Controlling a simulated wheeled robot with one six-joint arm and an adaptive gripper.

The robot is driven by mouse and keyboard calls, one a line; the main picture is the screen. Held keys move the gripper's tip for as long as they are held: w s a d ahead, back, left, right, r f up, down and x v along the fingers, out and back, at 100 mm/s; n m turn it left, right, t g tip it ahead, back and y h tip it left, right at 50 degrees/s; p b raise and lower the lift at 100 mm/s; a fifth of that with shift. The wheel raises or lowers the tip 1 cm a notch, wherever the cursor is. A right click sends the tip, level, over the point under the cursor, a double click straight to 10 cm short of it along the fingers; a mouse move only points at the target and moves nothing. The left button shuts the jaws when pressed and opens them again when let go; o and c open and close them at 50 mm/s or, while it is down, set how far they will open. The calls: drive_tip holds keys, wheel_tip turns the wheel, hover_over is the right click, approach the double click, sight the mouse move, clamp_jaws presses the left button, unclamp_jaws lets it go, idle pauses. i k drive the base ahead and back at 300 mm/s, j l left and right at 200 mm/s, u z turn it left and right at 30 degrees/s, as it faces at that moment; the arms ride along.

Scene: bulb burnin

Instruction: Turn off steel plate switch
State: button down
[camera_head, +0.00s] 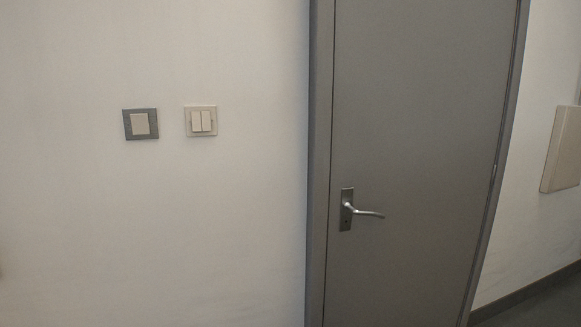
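A switch with a grey, steel-looking plate (128,134) and one pale, wide rocker (140,124) is on the white wall, left of the door. To its right is a second switch with a pale plate (201,108) and two narrow rockers side by side. The two switches are apart, with a strip of bare wall between them. Which way the rocker on the steel plate is tipped is too small to tell. My gripper and arm are not in view.
A grey door (425,130) in a grey frame (319,160) is shut, with a metal lever handle (362,211). A pale box (562,150) is on the wall at the far right. The wall around and below the switches is clear.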

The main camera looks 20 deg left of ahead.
sight(140, 122)
drive_tip(key=u, duration=1.75)
